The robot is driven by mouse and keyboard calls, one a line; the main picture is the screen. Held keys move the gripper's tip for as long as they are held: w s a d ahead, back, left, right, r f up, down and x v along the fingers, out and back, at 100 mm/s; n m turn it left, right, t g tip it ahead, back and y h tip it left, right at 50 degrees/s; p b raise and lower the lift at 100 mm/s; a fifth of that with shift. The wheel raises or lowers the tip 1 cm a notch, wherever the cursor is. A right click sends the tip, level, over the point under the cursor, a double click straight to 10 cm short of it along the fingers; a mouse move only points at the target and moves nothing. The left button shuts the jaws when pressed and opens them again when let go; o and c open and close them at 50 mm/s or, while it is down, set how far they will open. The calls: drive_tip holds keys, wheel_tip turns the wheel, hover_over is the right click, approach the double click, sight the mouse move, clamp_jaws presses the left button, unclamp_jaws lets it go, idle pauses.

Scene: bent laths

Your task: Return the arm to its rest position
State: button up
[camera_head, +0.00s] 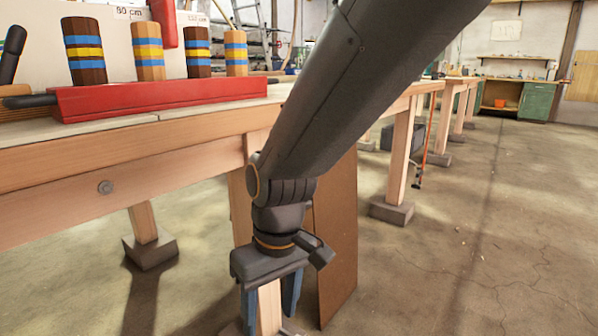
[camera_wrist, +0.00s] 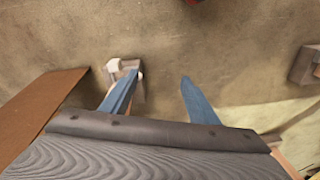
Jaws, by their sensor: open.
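My arm reaches down from the top right in the head view, in front of the workbench. My gripper (camera_head: 270,300) points at the floor below the bench top, close to a wooden bench leg. In the wrist view my gripper (camera_wrist: 158,82) shows two blue fingers spread apart, with only floor between their tips. It is open and empty.
The wooden workbench (camera_head: 130,180) stands left. On it a red tray (camera_head: 160,97) holds several striped wooden pegs. A brown board (camera_head: 335,240) stands upright right beside my gripper. More benches (camera_head: 400,160) run behind. The concrete floor (camera_head: 480,250) at right is clear.

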drive_tip(key=s+d+r, duration=0.2)
drive_tip(key=s, duration=0.4)
drive_tip(key=s+d+r, duration=0.1)
drive_tip(key=s+r, duration=0.2)
drive_tip(key=s, duration=0.3)
drive_tip(key=d+r+m+p, duration=0.3)
drive_tip(key=d+r+p, duration=0.7)
drive_tip(key=r+p, duration=0.4)
drive_tip(key=d+r+m+h+p, duration=0.1)
drive_tip(key=d+r+m+p, duration=0.3)
drive_tip(key=d+r+p, duration=0.7)
wheel_tip(320, 180, up, 4)
drive_tip(key=p, duration=1.3)
drive_tip(key=shift+s+f+m, duration=0.15)
drive_tip(key=shift+f+m, duration=0.05)
drive_tip(key=shift+m, duration=0.1)
